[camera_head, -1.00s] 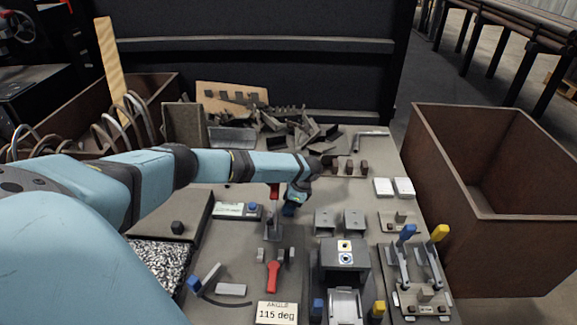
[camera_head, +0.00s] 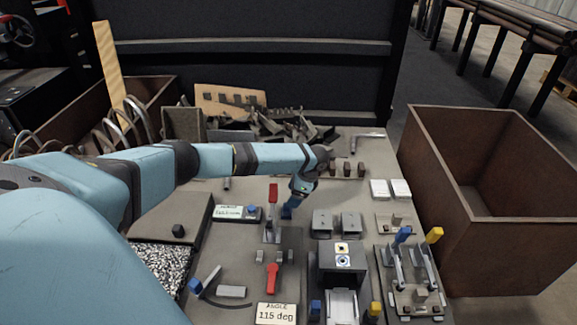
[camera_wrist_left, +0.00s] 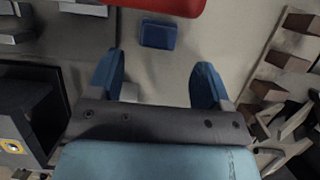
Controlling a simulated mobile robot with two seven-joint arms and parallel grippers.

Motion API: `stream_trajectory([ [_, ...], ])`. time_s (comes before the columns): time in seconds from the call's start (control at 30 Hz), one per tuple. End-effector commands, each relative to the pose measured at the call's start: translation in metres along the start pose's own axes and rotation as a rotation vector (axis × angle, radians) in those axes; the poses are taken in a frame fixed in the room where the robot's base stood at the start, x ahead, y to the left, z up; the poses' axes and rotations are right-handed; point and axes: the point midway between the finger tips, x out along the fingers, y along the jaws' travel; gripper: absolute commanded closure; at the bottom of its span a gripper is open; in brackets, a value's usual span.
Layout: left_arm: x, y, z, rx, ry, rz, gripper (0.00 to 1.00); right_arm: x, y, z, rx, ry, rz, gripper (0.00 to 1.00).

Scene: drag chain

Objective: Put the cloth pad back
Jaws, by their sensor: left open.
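My left gripper (camera_head: 289,210) points down over the middle of the bench, just right of an upright red lever (camera_head: 273,197). In the left wrist view its two blue fingers (camera_wrist_left: 160,65) are apart with nothing between the tips. A small blue pad-like block (camera_wrist_left: 158,35) lies on the bench beyond the fingertips, near the red handle (camera_wrist_left: 165,5). I cannot tell whether it is the cloth pad. Two white square pads (camera_head: 379,189) lie further right on the bench. My right gripper is not in view.
Two grey brackets (camera_head: 322,223) and a dark box (camera_head: 342,264) stand in front of the gripper. Brown blocks (camera_head: 348,169) stand behind it. Blue and yellow levers (camera_head: 418,262) are at the right. A brown bin (camera_head: 488,190) stands beyond the bench's right side.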

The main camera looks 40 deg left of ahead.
Motion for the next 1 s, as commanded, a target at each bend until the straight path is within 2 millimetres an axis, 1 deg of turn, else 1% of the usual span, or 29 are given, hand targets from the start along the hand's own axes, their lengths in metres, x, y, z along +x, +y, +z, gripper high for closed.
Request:
stream_trajectory([
  [0.03,-0.016,0.000,0.001,0.000,0.003,-0.001,0.27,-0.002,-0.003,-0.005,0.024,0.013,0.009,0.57],
  [0.1,-0.029,0.000,0.001,0.000,0.002,0.000,0.27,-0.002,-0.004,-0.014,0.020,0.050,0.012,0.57],
  [0.2,-0.043,0.000,0.000,0.000,0.002,0.000,0.27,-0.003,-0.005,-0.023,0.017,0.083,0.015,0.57],
  [0.3,-0.052,0.000,0.000,0.000,0.001,0.000,0.27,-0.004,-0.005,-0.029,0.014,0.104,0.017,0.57],
  [0.47,-0.057,0.000,0.000,0.000,0.001,0.000,0.27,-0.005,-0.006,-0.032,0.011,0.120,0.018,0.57],
  [1.0,-0.056,0.000,0.000,0.000,0.000,0.000,0.27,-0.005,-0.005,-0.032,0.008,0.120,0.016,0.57],
])
